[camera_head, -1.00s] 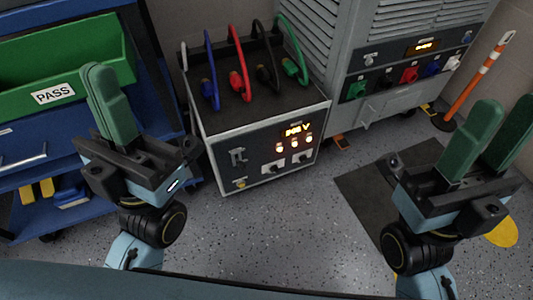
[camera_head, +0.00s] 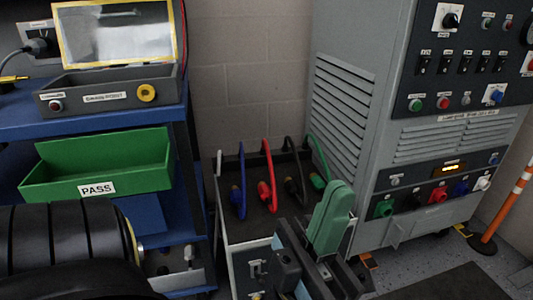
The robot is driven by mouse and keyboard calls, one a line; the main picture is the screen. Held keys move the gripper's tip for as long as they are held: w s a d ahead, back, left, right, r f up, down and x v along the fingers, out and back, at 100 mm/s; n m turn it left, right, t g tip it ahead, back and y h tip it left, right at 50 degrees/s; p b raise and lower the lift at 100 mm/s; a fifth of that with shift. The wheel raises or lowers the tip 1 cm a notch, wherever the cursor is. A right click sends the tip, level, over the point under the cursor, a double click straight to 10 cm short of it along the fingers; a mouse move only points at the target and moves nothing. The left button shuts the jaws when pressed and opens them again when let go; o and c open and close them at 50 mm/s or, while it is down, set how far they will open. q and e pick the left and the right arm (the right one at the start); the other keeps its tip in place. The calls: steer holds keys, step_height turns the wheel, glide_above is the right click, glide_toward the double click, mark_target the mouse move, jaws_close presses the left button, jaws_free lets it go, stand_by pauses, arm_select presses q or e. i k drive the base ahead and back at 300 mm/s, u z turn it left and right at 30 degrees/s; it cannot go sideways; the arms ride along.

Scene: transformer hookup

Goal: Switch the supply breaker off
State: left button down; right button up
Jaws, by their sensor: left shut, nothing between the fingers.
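My left gripper (camera_head: 338,190) has green fingers closed together, empty, pointing up in front of the transformer box's right part. The dark box (camera_head: 245,222) stands on the floor with its front panel partly hidden by the gripper. A small black switch (camera_head: 258,268) shows on that panel's left side. The grey cabinet (camera_head: 345,50) at the right carries a row of black breaker switches (camera_head: 461,63) and a rotary knob (camera_head: 451,20) above them. No label that I can read names the supply breaker. My right gripper is out of view.
Blue (camera_head: 239,202), red (camera_head: 270,195), black (camera_head: 296,190) and green (camera_head: 318,181) leads stand on the box. A blue cart (camera_head: 110,122) holds a green PASS bin (camera_head: 155,158) at left. An orange-white post (camera_head: 506,205) stands at far right.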

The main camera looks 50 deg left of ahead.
mark_target(261, 281)
steer(key=i, duration=0.95)
steer(key=u, duration=1.75)
